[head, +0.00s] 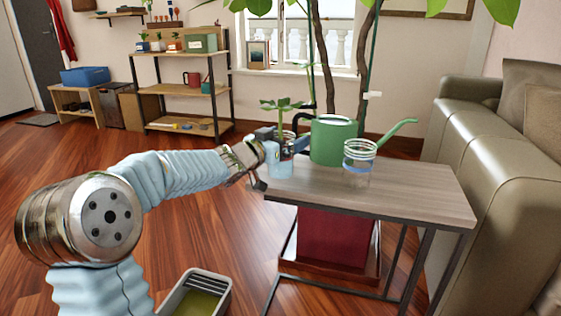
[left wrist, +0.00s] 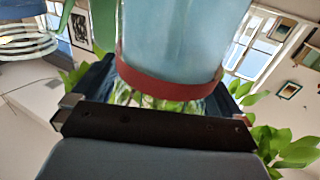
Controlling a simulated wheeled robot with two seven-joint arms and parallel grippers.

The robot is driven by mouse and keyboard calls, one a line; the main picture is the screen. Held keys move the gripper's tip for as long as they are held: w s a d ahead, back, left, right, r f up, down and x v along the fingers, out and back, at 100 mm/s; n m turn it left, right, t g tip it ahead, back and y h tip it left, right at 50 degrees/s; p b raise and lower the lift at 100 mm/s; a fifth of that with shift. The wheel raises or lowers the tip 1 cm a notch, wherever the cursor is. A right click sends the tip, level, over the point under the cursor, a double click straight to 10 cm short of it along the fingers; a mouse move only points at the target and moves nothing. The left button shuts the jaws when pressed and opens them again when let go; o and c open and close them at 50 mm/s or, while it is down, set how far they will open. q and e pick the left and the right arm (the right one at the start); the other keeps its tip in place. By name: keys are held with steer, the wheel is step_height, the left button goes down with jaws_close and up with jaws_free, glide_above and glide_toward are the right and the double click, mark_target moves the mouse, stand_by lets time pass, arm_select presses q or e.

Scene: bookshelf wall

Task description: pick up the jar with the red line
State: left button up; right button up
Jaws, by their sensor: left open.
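The jar with the red line (head: 281,168) stands at the left end of the side table, with a leafy cutting rising from it. In the left wrist view the jar (left wrist: 180,35) fills the top middle, pale blue with a red band (left wrist: 168,83), and the picture looks upside down. My left gripper (head: 272,143) is open at the jar's upper part. Its dark fingers show on both sides of the red band in the left wrist view. I cannot tell whether they touch the glass. My right gripper is out of view.
A green watering can (head: 332,140) stands just right of the jar, its spout pointing right. A second clear jar (head: 359,165) with pale rings stands in front of it. The table's right half (head: 425,190) is bare. A sofa (head: 480,170) stands at right.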

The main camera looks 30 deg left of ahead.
arm_select(q)
steer(key=c, duration=1.7)
steer(key=shift+c, duration=0.2)
steer(key=shift+r, duration=0.15)
